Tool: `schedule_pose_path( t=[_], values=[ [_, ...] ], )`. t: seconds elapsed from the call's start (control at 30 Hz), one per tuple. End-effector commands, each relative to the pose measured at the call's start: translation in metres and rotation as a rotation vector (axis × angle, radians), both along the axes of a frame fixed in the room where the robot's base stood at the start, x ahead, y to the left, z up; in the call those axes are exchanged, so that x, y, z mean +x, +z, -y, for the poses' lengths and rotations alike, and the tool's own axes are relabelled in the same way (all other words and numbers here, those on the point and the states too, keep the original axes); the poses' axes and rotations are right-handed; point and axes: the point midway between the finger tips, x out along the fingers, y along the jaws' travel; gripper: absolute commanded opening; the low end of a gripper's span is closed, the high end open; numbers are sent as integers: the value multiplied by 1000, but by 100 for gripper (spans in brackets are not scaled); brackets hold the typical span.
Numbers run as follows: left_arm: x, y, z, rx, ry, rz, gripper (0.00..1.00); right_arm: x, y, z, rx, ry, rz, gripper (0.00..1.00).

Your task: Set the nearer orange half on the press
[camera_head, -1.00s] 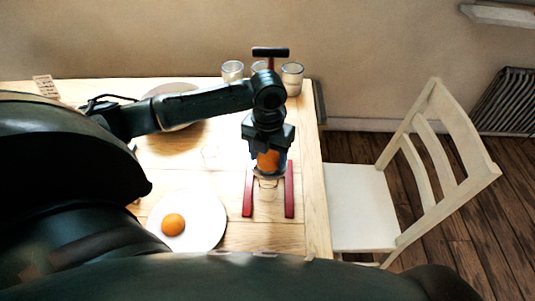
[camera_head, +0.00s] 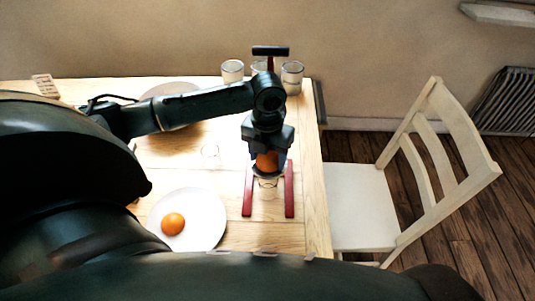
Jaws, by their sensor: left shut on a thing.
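My left gripper (camera_head: 267,168) comes in from the left and is shut on an orange half (camera_head: 266,159). It holds this half at the press, over the press's cup. My fingers hide much of the fruit and cup, so I cannot tell whether the two touch. The press has red base legs (camera_head: 248,196) pointing toward me and a dark-topped handle (camera_head: 270,51) at the back. A clear glass (camera_head: 268,184) stands between the legs. Another orange piece (camera_head: 173,224) lies on a white plate (camera_head: 207,212) at the near left. My right gripper is not in view.
Several glasses (camera_head: 292,76) stand at the table's back edge behind the press. A second plate (camera_head: 172,89) is partly hidden behind my left arm. A white chair (camera_head: 365,205) stands right of the wooden table (camera_head: 314,225).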

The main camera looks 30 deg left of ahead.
Motion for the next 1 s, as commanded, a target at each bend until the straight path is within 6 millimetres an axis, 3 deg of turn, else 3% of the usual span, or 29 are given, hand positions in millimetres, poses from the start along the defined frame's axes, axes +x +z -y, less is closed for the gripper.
schedule_pose_path(
  t=[1.0],
  values=[
    [0, 14, 0, 0, 0, 0, 48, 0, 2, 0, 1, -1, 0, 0]
  ],
)
